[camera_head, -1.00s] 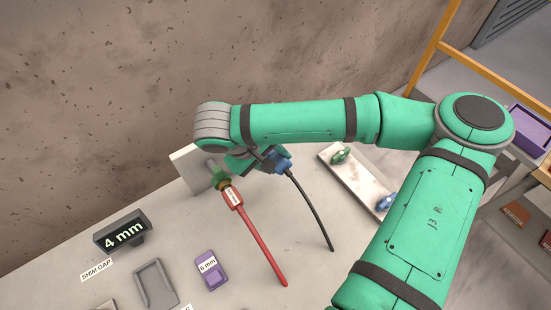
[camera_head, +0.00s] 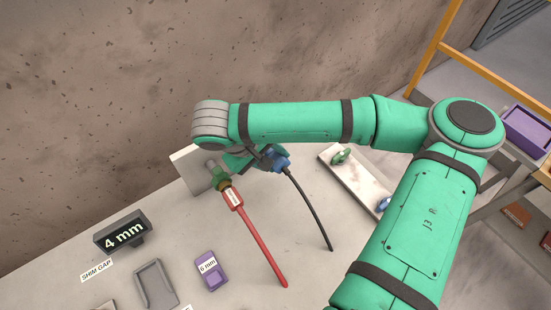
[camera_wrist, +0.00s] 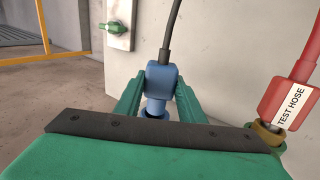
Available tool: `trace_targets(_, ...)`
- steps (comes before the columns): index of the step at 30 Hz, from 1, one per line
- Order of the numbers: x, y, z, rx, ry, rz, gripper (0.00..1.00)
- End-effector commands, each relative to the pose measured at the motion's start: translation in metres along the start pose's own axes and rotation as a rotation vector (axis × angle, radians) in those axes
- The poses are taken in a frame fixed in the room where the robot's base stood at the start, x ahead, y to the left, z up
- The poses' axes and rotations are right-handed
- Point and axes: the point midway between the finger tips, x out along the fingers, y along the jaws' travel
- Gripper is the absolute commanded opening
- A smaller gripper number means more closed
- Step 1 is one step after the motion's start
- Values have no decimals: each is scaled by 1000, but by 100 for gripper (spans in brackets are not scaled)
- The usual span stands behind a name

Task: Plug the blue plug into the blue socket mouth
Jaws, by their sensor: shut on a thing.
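The blue plug (camera_head: 281,161), with a black cable trailing from its back, is in my gripper (camera_head: 262,158), beside the pale upright block. In the wrist view my gripper (camera_wrist: 157,103) has its green fingers closed on both sides of the blue plug (camera_wrist: 162,76). A round blue part (camera_wrist: 153,108) shows just beyond the plug between the fingers. I cannot tell whether it is the plug's nose or the socket mouth. A small blue fitting (camera_head: 382,204) sits on a pale plate to the right, partly hidden by my arm.
A red test hose (camera_head: 258,236) joins a brass and green fitting on the pale block (camera_head: 190,165), close to my gripper. The pale plate (camera_head: 355,180) also carries a green fitting (camera_head: 341,157). A 4 mm sign (camera_head: 122,232) and purple 6 mm piece (camera_head: 209,271) are at front left.

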Motion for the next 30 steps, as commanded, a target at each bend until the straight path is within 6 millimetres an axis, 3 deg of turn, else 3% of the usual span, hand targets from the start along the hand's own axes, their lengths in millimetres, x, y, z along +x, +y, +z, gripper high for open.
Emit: trace_targets(30, 0, 0, -22, 0, 0, -1, 10)
